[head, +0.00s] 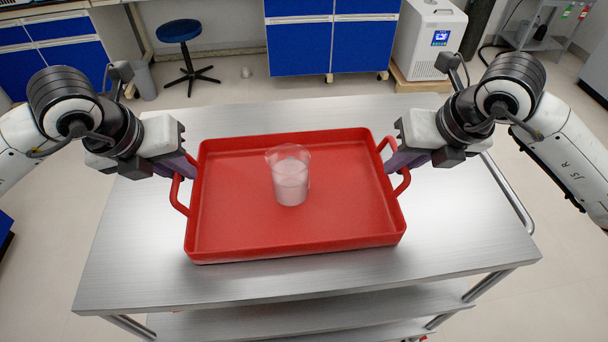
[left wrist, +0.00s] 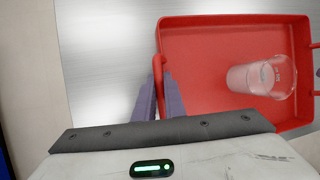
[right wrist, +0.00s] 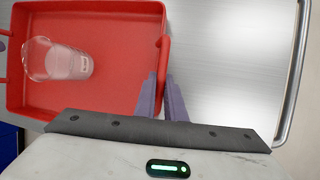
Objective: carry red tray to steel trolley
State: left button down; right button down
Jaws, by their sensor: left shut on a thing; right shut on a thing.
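The red tray (head: 250,225) is level over the top of the steel trolley (head: 450,235); I cannot tell whether it touches the top or hangs just above it. A clear beaker (head: 290,180) with whitish contents stands upright in the tray, near its middle. My left gripper (head: 188,170) is shut on the tray's left handle; its purple fingers also show in the left wrist view (left wrist: 160,95). My right gripper (head: 392,165) is shut on the tray's right handle; its fingers also show in the right wrist view (right wrist: 162,95). The fingers partly hide both handles.
The trolley has a side rail (head: 508,195) at the right and a lower shelf (head: 300,318). Behind it are blue cabinets (head: 300,45), a blue stool (head: 180,32) and a white machine (head: 428,42). Bare steel shows around the tray.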

pick_arm(q)
jog(key=c, duration=1.8)
grip_release()
pick_arm(e)
jog(key=c, duration=1.8)
grip_release()
jog(key=shift+r, duration=0.1)
pick_arm(q)
jog(key=v, duration=1.2)
pick_arm(e)
jog(key=v, duration=1.2)
